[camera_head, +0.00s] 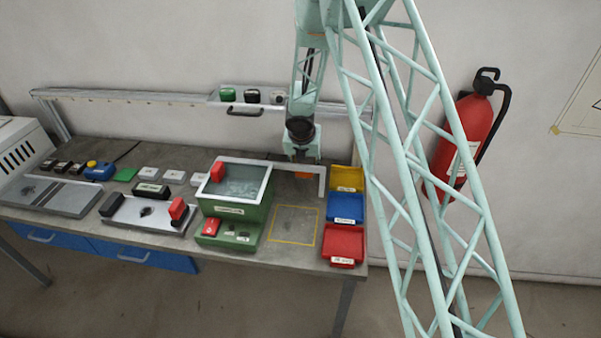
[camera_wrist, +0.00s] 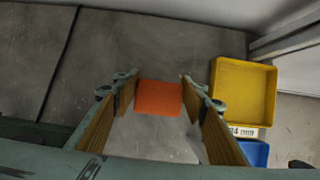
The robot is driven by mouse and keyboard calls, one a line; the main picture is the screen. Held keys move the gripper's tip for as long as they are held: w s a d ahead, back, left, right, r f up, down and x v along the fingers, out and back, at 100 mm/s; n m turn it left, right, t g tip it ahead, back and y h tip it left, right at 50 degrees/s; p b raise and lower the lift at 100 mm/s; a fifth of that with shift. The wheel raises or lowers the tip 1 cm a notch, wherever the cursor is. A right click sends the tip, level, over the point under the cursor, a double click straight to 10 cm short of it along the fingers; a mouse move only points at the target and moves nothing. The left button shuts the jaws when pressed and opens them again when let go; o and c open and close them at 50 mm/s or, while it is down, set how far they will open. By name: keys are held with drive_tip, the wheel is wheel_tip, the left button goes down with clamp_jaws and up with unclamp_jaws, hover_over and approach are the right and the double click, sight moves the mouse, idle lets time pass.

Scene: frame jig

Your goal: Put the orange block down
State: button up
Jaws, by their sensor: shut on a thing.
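The orange block (camera_wrist: 159,98) sits between the wooden-looking fingertips of my gripper (camera_wrist: 158,92) in the wrist view, and the gripper is shut on it. In the head view a small orange patch of the block (camera_head: 304,175) shows below my gripper (camera_head: 302,160), at the back right of the workbench (camera_head: 185,236). The gripper points down. The block's underside is hidden, so I cannot tell whether it touches the bench top.
Yellow (camera_head: 346,177), blue (camera_head: 345,207) and red (camera_head: 343,241) bins line the bench's right edge. A green machine with a clear-topped basin (camera_head: 232,210) stands to the left. A yellow-outlined square (camera_head: 294,225) on the bench in front of the gripper is empty.

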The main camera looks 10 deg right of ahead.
idle(0.4)
drive_tip(key=shift+f+b, duration=1.75)
drive_tip(key=shift+f, duration=0.15)
drive_tip(key=o, duration=0.9)
drive_tip(key=shift+o, duration=0.2)
drive_tip(key=shift+r, duration=0.2)
drive_tip(key=shift+r, duration=0.3)
drive_tip(key=p+v, duration=0.4)
drive_tip(key=v, duration=0.7)
drive_tip(key=shift+s, duration=0.2)
drive_tip(key=shift+r, duration=0.1)
